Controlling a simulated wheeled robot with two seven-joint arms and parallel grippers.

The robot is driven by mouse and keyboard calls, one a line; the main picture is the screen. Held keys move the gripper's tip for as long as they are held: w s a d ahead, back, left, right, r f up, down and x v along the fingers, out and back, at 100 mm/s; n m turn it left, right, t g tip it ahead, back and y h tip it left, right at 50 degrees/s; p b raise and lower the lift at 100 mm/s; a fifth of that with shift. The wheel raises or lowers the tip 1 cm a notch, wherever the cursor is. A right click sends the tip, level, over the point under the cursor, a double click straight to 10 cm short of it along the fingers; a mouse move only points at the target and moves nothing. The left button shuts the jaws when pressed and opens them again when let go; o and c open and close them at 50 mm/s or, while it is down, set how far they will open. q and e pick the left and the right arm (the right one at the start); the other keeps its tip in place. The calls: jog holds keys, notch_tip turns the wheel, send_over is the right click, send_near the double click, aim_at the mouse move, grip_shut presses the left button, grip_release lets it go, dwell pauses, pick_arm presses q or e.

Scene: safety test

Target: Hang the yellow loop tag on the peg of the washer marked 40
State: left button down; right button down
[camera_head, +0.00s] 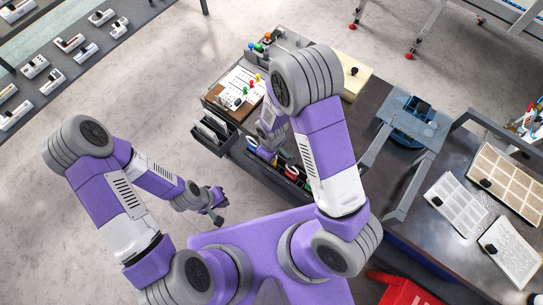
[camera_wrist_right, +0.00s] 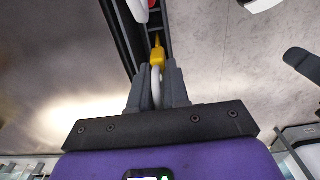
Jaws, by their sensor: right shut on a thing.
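In the right wrist view my right gripper (camera_wrist_right: 157,88) is shut on the pale loop of the yellow loop tag (camera_wrist_right: 157,57). The tag's yellow part sticks out beyond the fingertips. In the head view my right gripper (camera_head: 266,140) is over the left part of the dark workbench, partly hidden by my own arm; the tag cannot be made out there. My left gripper (camera_head: 216,206) is open and empty over bare floor, left of the bench. No washer marked 40 and no peg can be picked out; the numbers are too small to read.
A white sheet (camera_head: 238,88) with small coloured pieces lies on the bench. Several coloured items, one red and white (camera_head: 291,172), sit in dark slots near my right gripper. A blue-grey device (camera_head: 412,118) and white trays (camera_head: 457,203) are to the right.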

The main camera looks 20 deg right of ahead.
jog(key=shift+f, duration=0.15)
jog(key=shift+f, duration=0.15)
jog(key=c, duration=1.1)
grip_release()
notch_tip(320, 180, up, 6)
jog(key=shift+w+a+r+p, duration=0.1)
jog(key=shift+w+r+p, duration=0.1)
jog(key=shift+p, duration=0.7)
jog(key=shift+r, duration=0.65)
jog(key=shift+s+f, duration=0.1)
jog(key=shift+s, duration=0.05)
